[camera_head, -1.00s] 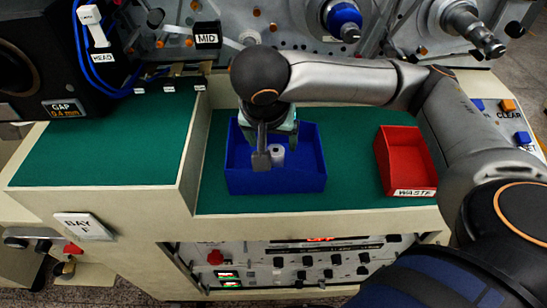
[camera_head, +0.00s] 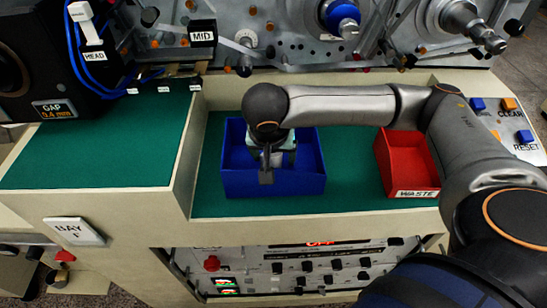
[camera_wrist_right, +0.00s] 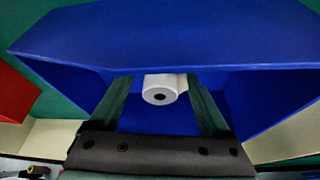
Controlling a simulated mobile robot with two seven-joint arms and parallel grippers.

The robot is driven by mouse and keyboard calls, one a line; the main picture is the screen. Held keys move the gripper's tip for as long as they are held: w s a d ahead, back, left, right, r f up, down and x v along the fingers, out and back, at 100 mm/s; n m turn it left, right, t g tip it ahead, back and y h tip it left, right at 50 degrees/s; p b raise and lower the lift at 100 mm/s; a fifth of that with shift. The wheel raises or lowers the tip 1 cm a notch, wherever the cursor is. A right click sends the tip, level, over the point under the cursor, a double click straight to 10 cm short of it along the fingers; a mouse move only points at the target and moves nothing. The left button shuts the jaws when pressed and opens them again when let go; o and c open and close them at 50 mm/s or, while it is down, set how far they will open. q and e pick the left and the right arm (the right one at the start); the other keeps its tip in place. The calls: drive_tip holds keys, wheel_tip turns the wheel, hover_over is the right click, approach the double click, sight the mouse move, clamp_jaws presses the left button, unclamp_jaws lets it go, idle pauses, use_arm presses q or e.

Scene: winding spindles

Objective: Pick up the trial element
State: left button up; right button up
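The trial element appears to be a small white cylinder (camera_wrist_right: 160,90) with a dark hole in its end, in the right wrist view. It is inside the blue bin (camera_head: 300,180). A second pale shape sits close behind its right side; I cannot tell whether it is a separate piece. My right gripper (camera_wrist_right: 160,100) reaches down into the bin, with its two fingers apart on either side of the cylinder and gaps showing. In the head view the right gripper (camera_head: 268,165) mostly hides the cylinder. My left gripper is out of view.
The bin walls stand close around the right gripper. A red WASTE bin (camera_head: 407,163) stands to the right on the green mat (camera_head: 340,202). A raised green shelf (camera_head: 100,150) is at left. The machine panel (camera_head: 290,30) with spindles rises behind.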

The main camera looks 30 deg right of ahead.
clamp_jaws()
idle(0.4)
drive_tip(key=shift+r, duration=0.15)
